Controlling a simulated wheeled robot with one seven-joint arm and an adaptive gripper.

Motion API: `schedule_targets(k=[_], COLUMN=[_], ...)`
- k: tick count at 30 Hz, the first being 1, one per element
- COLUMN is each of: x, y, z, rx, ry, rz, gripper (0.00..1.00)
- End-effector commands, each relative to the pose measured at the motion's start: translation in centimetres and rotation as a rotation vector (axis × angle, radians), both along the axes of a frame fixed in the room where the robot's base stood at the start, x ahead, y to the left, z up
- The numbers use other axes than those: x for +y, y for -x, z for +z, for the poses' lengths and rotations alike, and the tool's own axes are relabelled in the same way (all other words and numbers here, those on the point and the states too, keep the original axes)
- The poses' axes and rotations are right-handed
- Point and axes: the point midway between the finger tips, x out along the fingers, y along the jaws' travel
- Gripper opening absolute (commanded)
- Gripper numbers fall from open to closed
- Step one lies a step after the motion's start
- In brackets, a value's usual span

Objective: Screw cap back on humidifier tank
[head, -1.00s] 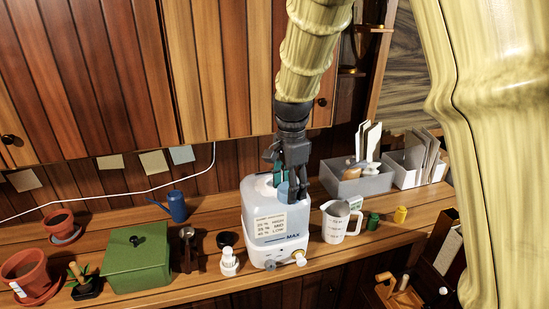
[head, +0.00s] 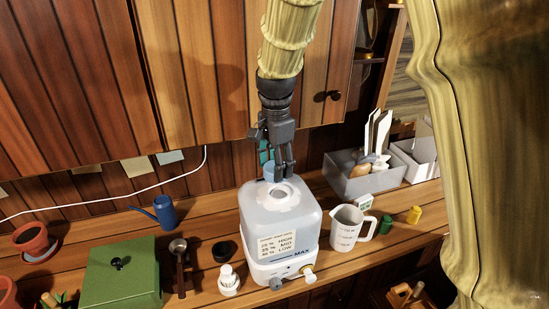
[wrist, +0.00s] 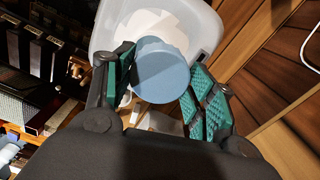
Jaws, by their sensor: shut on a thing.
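The humidifier tank (head: 265,215) is translucent white and stands upright on its white base (head: 280,270) on the wooden counter. Its round opening (head: 281,193) on top is uncovered. My gripper (head: 277,172) is shut on a blue round cap (head: 268,172) and holds it over the back of the tank, behind the opening in the picture. In the wrist view the cap (wrist: 163,72) sits between the green finger pads, with the tank (wrist: 203,25) beyond it. The fingers partly hide the cap in the head view.
A measuring jug (head: 347,228) stands close right of the tank. A small white bottle (head: 229,281) and a dark round lid (head: 222,251) stand left. A green box (head: 122,275), blue watering can (head: 165,212) and grey bin (head: 362,182) stand farther off.

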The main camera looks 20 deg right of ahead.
Motion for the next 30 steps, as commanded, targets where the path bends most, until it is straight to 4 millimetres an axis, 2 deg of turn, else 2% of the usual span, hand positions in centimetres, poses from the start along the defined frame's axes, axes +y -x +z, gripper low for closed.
schedule_targets(k=[6, 12, 30], x=[-0.7, -0.5, -0.2], y=[0.3, -0.2, -0.2], z=[0.2, -0.2, -4.1], rx=[-0.003, 0.003, 0.002], ry=[-0.001, 0.001, 0.000], rz=[-0.011, -0.010, -0.007], gripper=[0.27, 0.27, 0.27])
